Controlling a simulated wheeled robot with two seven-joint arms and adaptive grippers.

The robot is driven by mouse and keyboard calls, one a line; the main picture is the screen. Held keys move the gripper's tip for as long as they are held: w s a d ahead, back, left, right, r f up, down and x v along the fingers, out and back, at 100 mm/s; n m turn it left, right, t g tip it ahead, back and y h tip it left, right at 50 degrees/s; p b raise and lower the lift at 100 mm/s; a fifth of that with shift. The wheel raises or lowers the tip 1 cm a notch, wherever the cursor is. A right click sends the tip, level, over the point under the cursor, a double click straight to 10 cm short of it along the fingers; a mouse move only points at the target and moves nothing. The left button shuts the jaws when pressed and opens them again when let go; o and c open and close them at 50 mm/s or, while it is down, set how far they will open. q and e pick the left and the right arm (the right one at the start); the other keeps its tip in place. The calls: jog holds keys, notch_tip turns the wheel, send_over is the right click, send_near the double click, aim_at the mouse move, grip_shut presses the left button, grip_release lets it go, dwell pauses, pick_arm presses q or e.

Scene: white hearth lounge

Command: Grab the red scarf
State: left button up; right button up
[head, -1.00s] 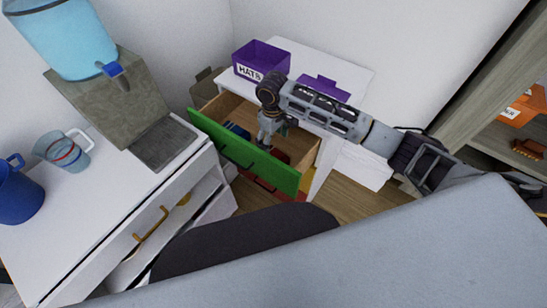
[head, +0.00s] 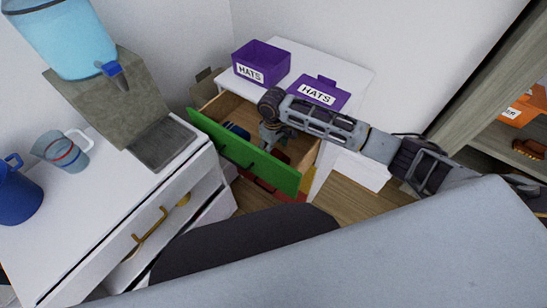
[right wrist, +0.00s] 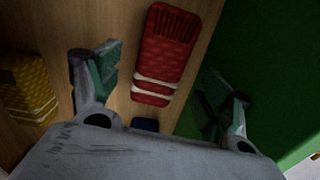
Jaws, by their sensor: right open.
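The red scarf (right wrist: 166,55), folded with white stripes and a ribbed end, lies on the wooden floor of the open drawer in the right wrist view. My right gripper (right wrist: 160,75) is open, with one finger to the left of the scarf and the other to its right by the green drawer front (right wrist: 265,75). The fingers do not hold the scarf. In the head view the right gripper (head: 270,136) reaches down into the green-fronted drawer (head: 240,155), and the arm and gripper hide part of the inside. My left gripper is not in view.
A yellow folded item (right wrist: 27,88) and a blue item (right wrist: 145,124) share the drawer. A purple hats box (head: 262,63) and its lid (head: 318,93) are on the white cabinet top. A counter with a blue pitcher (head: 15,195) stands at left.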

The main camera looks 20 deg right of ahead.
aim_at(273, 153)
notch_tip(273, 153, down, 3)
jog(key=shift+s, duration=0.1)
jog(key=shift+f, duration=0.25)
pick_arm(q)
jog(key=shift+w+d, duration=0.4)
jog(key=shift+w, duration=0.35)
pick_arm(e)
jog(key=c, duration=1.1)
jog(key=shift+r, duration=0.2)
jog(key=shift+c, duration=0.2)
